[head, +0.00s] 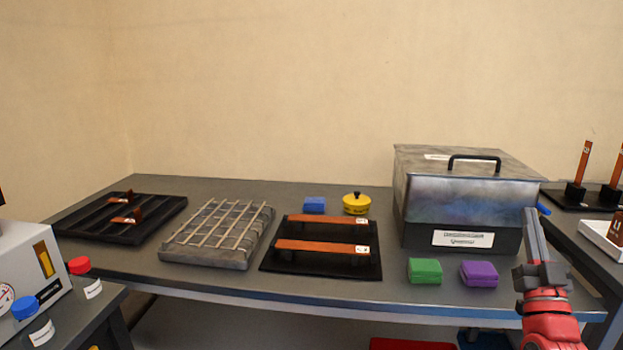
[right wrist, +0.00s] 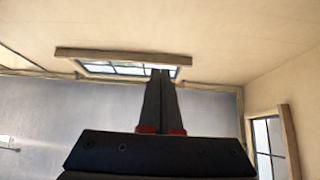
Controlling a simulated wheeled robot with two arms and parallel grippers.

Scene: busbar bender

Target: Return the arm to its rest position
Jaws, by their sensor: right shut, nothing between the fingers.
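My right gripper (head: 531,222) rises at the right of the head view, above the front edge of the table and in front of the right end of the metal box. Its fingers point up and are shut with nothing between them. In the right wrist view the shut fingers (right wrist: 160,100) point toward a wall and a window, with no object near them. My left gripper is not in the head view.
The grey table (head: 200,281) holds a lidded metal box (head: 415,195), a green block (head: 425,271), a purple block (head: 479,273), a black stand with copper bars (head: 322,248), a wire rack (head: 215,235) and a black tray (head: 75,220). A side table stands at right.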

